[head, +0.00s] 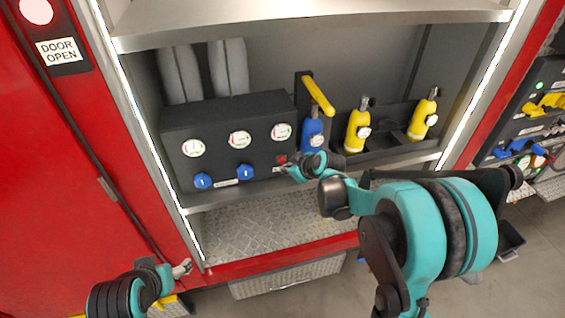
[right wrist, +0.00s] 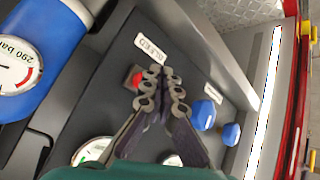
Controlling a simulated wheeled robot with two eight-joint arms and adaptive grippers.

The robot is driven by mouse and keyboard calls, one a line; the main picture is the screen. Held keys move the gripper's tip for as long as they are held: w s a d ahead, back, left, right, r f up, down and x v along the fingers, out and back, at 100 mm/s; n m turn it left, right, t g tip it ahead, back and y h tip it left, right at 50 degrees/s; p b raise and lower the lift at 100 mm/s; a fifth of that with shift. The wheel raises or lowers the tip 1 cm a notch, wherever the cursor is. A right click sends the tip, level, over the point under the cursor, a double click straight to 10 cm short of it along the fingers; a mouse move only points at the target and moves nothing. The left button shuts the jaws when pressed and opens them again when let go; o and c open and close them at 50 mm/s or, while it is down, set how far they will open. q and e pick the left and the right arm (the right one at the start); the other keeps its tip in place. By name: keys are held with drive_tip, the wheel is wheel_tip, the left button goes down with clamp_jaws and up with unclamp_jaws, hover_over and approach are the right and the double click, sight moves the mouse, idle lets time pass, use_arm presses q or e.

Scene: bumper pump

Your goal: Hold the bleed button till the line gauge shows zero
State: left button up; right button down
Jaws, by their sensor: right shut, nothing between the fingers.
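The red bleed button (head: 282,159) is on the front of a dark panel box (head: 225,112), below the rightmost of three round gauges. In the right wrist view the red button (right wrist: 137,77) sits beside a white BLEED label (right wrist: 157,55). The gauges (head: 193,148), (head: 239,139) and (head: 281,132) are too small to read, and which is the line gauge is unclear. My left gripper (head: 183,269) is low at the left, away from the panel.
Two blue knobs (head: 203,181), (head: 244,171) are on the panel's lower front. A blue bottle (head: 312,134) with a gauge stands right of the box, with yellow bottles (head: 356,132), (head: 422,120) beyond. A metal shelf edge (head: 310,28) runs above. The tread-plate floor (head: 255,238) below is clear.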

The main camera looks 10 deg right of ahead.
drive_tip(key=shift+w, duration=0.15)
idle(0.6)
drive_tip(key=shift+w, duration=0.3)
drive_tip(key=shift+w, duration=0.5)
idle(0.6)
drive_tip(key=shift+s, duration=0.1)
idle(1.5)
drive_tip(key=shift+s, duration=0.85)
drive_tip(key=s, duration=0.5)
drive_tip(key=shift+d, duration=0.1)
idle(0.3)
